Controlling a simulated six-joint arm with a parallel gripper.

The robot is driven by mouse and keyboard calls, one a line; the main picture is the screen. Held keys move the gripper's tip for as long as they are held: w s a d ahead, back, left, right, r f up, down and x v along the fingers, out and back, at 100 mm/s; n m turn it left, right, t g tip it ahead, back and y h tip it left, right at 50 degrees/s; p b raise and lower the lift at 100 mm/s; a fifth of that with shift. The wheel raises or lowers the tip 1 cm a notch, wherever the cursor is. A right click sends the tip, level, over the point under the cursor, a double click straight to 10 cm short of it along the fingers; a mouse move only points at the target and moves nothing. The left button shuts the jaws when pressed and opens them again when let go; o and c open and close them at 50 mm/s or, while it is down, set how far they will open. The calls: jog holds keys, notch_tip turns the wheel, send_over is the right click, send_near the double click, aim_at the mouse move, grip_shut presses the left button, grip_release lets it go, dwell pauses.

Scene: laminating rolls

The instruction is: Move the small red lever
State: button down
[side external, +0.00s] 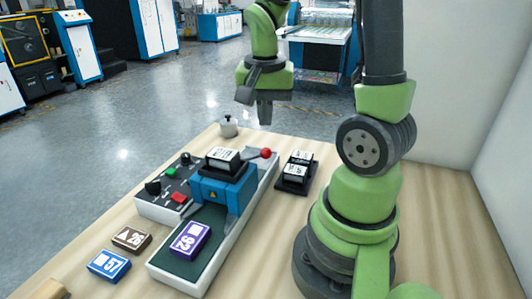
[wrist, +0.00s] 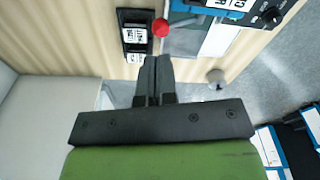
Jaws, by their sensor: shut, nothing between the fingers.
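The small red lever is a round red knob (side external: 266,153) on a short grey arm at the right side of the blue laminating machine (side external: 222,188). The red knob (wrist: 160,27) also shows in the wrist view, just beyond my fingertips. My gripper (side external: 265,112) points down above the far end of the machine, and a gap shows between it and the knob. In the wrist view my gripper (wrist: 157,62) has its two dark fingers together with nothing between them.
A control box (side external: 168,187) with a green and a red button stands left of the machine. A black holder (side external: 295,172) with white labelled blocks is right. A purple block (side external: 190,240) lies on the machine's bed. A brown block (side external: 131,239) and a blue block (side external: 108,264) lie front left. A small pot (side external: 228,127) stands at the far edge.

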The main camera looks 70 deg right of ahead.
dwell(0.3)
jog(key=shift+w+d+f, duration=0.1)
jog(key=shift+d+f, duration=0.1)
jog(key=shift+f, duration=1.55)
jog(key=shift+d+f, duration=0.15)
jog(key=shift+f, duration=1.55)
jog(key=shift+f, duration=1.1)
jog(key=a, duration=0.2)
jog(key=a+r, duration=0.1)
jog(key=shift+s, duration=0.4)
jog(key=shift+r, duration=0.1)
notch_tip(320, 180, up, 10)
send_over(266, 151)
jog(key=s+a, duration=0.1)
jog(key=a, duration=0.3)
